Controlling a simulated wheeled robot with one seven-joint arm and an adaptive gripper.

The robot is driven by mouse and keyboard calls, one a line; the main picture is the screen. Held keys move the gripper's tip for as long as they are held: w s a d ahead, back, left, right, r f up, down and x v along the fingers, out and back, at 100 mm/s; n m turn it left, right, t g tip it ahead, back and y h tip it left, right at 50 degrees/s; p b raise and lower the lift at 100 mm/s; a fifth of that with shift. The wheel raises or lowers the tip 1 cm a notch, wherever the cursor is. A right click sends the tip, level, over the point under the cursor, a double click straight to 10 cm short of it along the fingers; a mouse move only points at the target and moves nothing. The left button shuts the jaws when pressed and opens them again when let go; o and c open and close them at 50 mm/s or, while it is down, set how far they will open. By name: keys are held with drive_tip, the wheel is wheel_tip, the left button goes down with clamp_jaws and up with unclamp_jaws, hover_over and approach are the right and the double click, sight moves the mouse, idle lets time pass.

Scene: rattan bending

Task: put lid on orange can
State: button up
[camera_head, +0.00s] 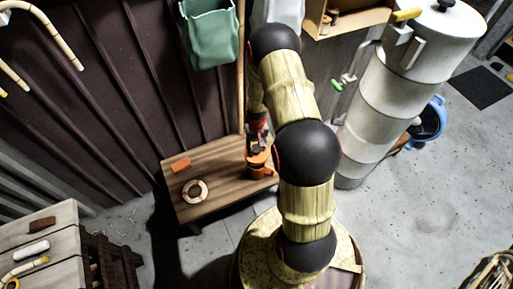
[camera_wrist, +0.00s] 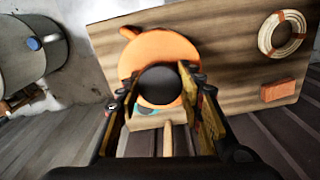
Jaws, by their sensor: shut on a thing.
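The orange can (camera_head: 262,171) stands at the right part of the low wooden table in the head view. My gripper (camera_head: 258,143) is right above it, pointing down. In the wrist view an orange round shape (camera_wrist: 155,50) lies below the jaws, with a small orange tab at its upper left. A black round knob (camera_wrist: 160,84), which looks like the lid's, sits between the fingers of my gripper (camera_wrist: 164,100), shut on it. The lid and the can overlap in both views, so I cannot tell whether the lid touches the can's rim or hovers over it.
The wooden table (camera_head: 222,205) also bears a coiled ring (camera_head: 195,191) and an orange-red block (camera_head: 181,164), both left of the can. A dark ribbed wall (camera_head: 130,90) stands behind the table. A tall pale cylinder (camera_head: 385,110) stands to the right.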

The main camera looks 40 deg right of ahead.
sight(256, 155)
drive_tip(key=shift+a+f+b, duration=0.1)
drive_tip(key=shift+f+b, duration=2)
drive_tip(key=shift+f, duration=1.05)
drive_tip(key=shift+f+b, duration=0.5)
drive_tip(key=shift+f, duration=0.45)
idle(0.3)
drive_tip(key=o, duration=1.2)
drive_tip(key=o, duration=0.3)
drive_tip(key=o, duration=0.3)
drive_tip(key=shift+r+p, duration=2.8)
drive_tip(key=shift+r, duration=1.2)
